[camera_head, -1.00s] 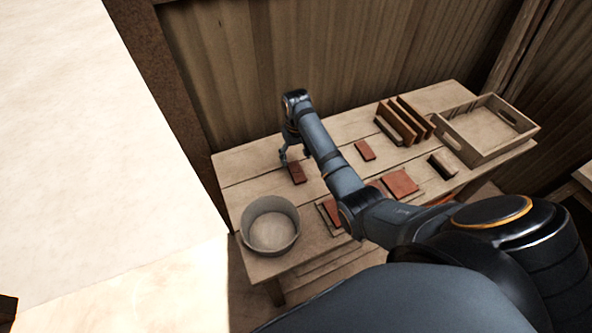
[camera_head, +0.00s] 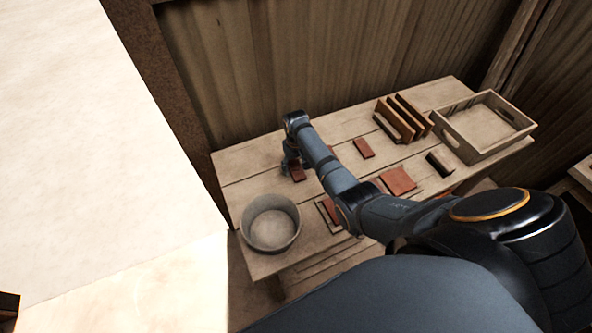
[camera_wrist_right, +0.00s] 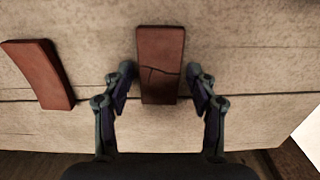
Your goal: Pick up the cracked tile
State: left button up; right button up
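The cracked tile (camera_wrist_right: 160,62) is a reddish-brown rectangle with dark branching crack lines across its middle. It lies on the wooden table and also shows in the head view (camera_head: 298,173), partly covered by my right gripper. My right gripper (camera_wrist_right: 159,76) is open, with one finger on each side of the tile and a small gap at each side. In the head view the right gripper (camera_head: 292,165) is low over the table. My left gripper is not in view.
A plain red tile (camera_wrist_right: 40,74) lies left of the cracked one in the wrist view. A round bowl (camera_head: 270,224) stands at the table's near left. A tile rack (camera_head: 402,120) and a wooden crate (camera_head: 483,127) stand at the back right. More tiles (camera_head: 398,181) lie nearer the front.

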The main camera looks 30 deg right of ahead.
aim_at(296, 169)
grip_shut()
notch_tip(296, 169, up, 10)
jog(key=b, duration=0.1)
dwell(0.5)
